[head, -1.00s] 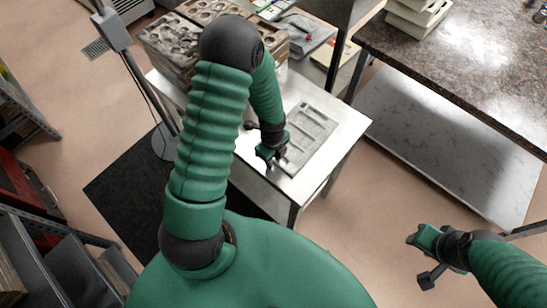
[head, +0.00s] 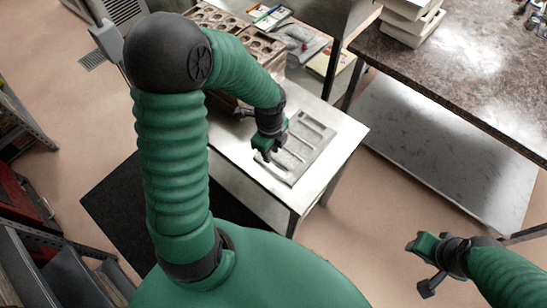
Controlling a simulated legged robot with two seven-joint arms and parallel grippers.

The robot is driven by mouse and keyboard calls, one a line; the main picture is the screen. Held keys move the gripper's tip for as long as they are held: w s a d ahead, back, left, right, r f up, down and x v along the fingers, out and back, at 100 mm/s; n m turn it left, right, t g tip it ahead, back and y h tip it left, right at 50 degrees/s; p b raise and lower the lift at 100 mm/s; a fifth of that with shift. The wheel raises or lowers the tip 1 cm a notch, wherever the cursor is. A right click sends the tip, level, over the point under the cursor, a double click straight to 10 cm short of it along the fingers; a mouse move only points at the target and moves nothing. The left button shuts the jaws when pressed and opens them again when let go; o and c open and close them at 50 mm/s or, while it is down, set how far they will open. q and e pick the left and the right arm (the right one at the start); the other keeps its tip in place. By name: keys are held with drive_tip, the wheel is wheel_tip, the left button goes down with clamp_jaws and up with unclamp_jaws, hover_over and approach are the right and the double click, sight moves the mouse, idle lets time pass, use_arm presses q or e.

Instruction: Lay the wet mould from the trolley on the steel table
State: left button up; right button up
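A flat grey mould (head: 311,140) with long recesses lies on the bright steel table (head: 338,150), near its right side. My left gripper (head: 264,152) is at the mould's left edge, partly over it. Its fingers look apart with nothing held between them, though they are small and dark; I cannot tell whether they touch the mould. My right gripper (head: 412,242) is empty, over the floor at the lower right, away from the table; its finger gap is unclear. I see nothing that is clearly a trolley.
A speckled brown-topped table (head: 460,85) with a lower shelf (head: 450,150) stands at the right. A dark mat (head: 125,205) lies at the left. Floor is clear in front of the right table.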

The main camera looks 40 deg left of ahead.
use_arm(q)
drive_tip(key=s+d+r+n+t, duration=0.1)
drive_tip(key=s+d+r+n, duration=0.1)
drive_tip(key=n, duration=0.7)
drive_tip(key=s+d+r+n+t, duration=0.1)
drive_tip(key=s+d+r+n, duration=0.1)
drive_tip(key=n, duration=0.6)
drive_tip(key=d+r, duration=0.1)
drive_tip(key=d, duration=0.1)
drive_tip(key=shift+d+r+n, duration=0.35)
drive_tip(key=shift+r+n, duration=0.05)
drive_tip(key=shift+s, duration=0.15)
drive_tip(key=shift+d, duration=0.2)
drive_tip(key=shift+a, duration=0.15)
